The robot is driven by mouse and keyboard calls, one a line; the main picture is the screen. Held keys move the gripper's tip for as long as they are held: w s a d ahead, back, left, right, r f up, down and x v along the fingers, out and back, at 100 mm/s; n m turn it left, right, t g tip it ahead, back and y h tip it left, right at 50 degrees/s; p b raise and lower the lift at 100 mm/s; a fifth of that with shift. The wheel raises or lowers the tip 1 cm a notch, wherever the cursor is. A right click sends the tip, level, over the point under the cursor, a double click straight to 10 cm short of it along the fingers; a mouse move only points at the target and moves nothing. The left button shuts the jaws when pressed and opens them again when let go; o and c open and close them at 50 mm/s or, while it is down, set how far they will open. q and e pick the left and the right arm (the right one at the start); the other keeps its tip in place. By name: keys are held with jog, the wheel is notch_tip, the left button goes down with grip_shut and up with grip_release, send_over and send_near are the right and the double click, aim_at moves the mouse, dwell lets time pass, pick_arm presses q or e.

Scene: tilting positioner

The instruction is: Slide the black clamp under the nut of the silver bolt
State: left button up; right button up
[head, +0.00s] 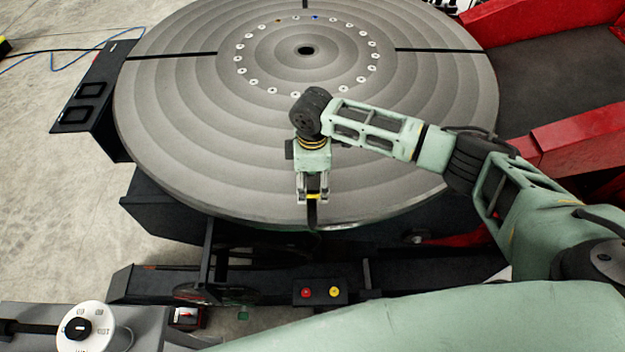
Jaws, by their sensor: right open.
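My right gripper (313,197) points down over the front rim of the round grey turntable (190,130). Its fingers are open. A small yellow piece (318,196) shows at the fingertips. A narrow dark strip (312,214) shows between and just below the fingers, at the turntable's edge. I cannot tell whether it is the black clamp or a slot in the turntable. The silver bolt and its nut cannot be made out; the gripper may hide them. My left gripper is not in view.
The turntable has a centre hole (305,51), a ring of small holes and dark radial slots. Below its front edge is a button box (320,292) with red and yellow buttons. Red structure (575,135) stands at right. A white dial (86,328) is at lower left.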

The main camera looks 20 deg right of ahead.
jog(key=shift+o, duration=0.5)
jog(key=shift+w+r+p, duration=0.15)
jog(key=shift+r+p, duration=0.55)
jog(key=shift+p, duration=0.05)
jog(key=shift+w+r+p, duration=0.1)
jog(key=shift+r+p, duration=0.6)
jog(key=shift+p, duration=0.05)
jog(key=shift+r+p, duration=0.3)
jog(key=shift+r, duration=0.55)
jog(key=shift+s+r, duration=0.1)
jog(key=shift+r, duration=1.1)
jog(key=shift+s+f, duration=0.1)
jog(key=shift+s, duration=0.05)
